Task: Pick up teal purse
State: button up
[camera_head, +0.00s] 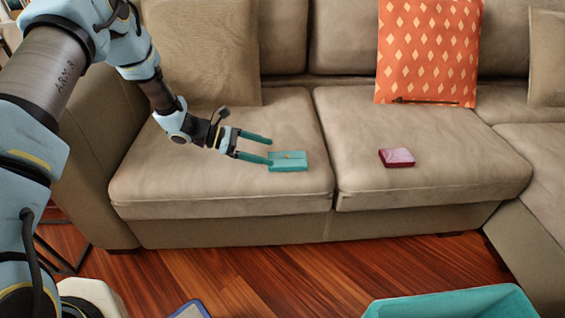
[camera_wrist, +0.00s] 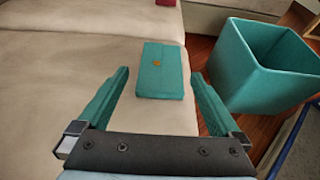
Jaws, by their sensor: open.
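The teal purse (camera_head: 290,162) lies flat on the left sofa cushion near its front edge, with a small gold clasp on top. In the wrist view the purse (camera_wrist: 160,72) lies just ahead of my gripper (camera_wrist: 158,80), roughly between the lines of its two teal fingers. My gripper (camera_head: 270,149) is open and empty in the head view, with its fingertips close to the purse's left side. I cannot tell whether a fingertip touches it.
A dark red purse-like object (camera_head: 397,157) lies on the right cushion (camera_head: 430,185). An orange patterned pillow (camera_head: 428,50) leans on the backrest. A teal bin (camera_head: 455,304) stands on the wooden floor in front; it also shows in the wrist view (camera_wrist: 262,85).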

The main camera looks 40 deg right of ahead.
aim_at(288, 158)
jog(key=x, duration=0.6)
jog(key=shift+s+f+b, duration=0.2)
jog(key=shift+f+b, duration=0.1)
jog(key=shift+f, duration=0.1)
jog(key=c, duration=1.1)
